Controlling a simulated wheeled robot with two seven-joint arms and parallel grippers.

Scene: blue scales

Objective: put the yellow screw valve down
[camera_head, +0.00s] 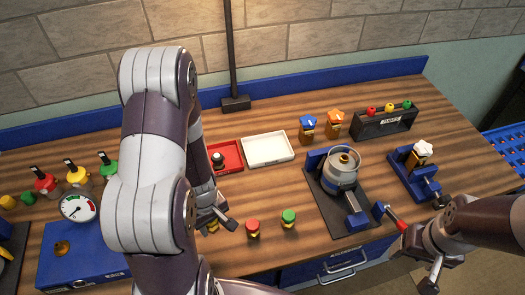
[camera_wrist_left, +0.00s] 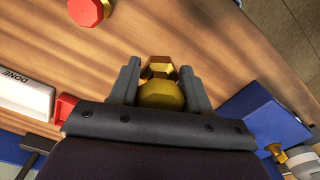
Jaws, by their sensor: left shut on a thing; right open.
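My left gripper (camera_head: 217,218) is shut on the yellow screw valve (camera_wrist_left: 161,94), whose faceted yellow head and brass part show between the two fingers in the left wrist view. In the head view only a small bit of the valve (camera_head: 212,228) shows under the fingers, over the wooden table (camera_head: 330,258). I cannot tell whether it touches the wood. My right gripper (camera_head: 415,262) is open and empty at the table's front right.
A red-topped valve (camera_head: 253,228) and a green-topped valve (camera_head: 289,218) stand right of my left gripper. A white tray (camera_head: 267,149) and a red tray (camera_head: 229,169) lie behind. A blue gauge box (camera_head: 85,255) is at left. A clamped metal housing (camera_head: 340,172) stands right.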

